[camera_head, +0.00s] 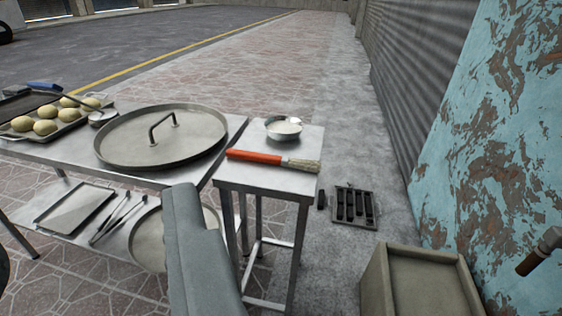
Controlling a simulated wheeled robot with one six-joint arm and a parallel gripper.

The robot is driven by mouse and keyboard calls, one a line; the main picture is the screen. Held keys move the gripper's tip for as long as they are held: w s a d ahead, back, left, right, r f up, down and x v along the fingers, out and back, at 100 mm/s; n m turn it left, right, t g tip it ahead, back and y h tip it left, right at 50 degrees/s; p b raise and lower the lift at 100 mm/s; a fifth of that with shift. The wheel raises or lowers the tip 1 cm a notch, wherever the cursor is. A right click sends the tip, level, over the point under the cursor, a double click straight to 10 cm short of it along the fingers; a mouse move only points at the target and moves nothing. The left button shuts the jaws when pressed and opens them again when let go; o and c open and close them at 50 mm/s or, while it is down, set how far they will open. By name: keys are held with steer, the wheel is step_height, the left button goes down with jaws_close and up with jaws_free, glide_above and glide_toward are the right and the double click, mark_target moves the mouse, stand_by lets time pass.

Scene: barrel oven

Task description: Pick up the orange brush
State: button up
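The orange brush (256,156) lies flat across the small steel side table (265,182). Its orange handle points left and its pale bristles point right, close to the table's right edge. My gripper (184,196) shows as a plain grey shape rising from the bottom of the picture, left of the side table and apart from the brush. Its fingers cannot be made out, so I cannot tell whether it is open or shut. Nothing covers the brush.
A steel bowl (284,129) stands just behind the brush. A large round lid (162,138) with a handle lies on the longer table at left. A tray of dough balls (70,127) is farther left. An open box (420,286) and a peeling blue wall (495,150) are at right.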

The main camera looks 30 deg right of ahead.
steer(key=w+d+f+n+g, duration=0.2)
steer(key=w+d+g, duration=0.3)
steer(key=w, duration=0.7)
steer(key=w+d+f+n+g+y, duration=0.1)
steer(key=w+d+n+g, duration=0.2)
steer(key=w+d, duration=0.65)
steer(key=w+d+f+n+g, duration=0.2)
steer(key=w+d+g, duration=0.2)
steer(key=w, duration=1)
steer(key=w+d+f+n+g+y, duration=0.2)
steer(key=w+d+f+n+y, duration=0.15)
steer(key=w+d+f, duration=0.5)
glide_above(257, 154)
steer(key=d, duration=0.2)
steer(key=shift+g+h, duration=0.3)
steer(key=shift+h, duration=0.15)
steer(key=f, duration=1)
steer(key=shift+s+d+f, duration=0.15)
steer(key=shift+s+f, duration=0.1)
steer(key=shift+s, duration=0.15)
steer(key=shift+s+x, duration=0.15)
steer(key=shift+x, duration=1.15)
steer(key=shift+s+x, duration=0.15)
steer(key=shift+x, duration=1.2)
steer(key=shift+c, duration=0.2)
jaws_close()
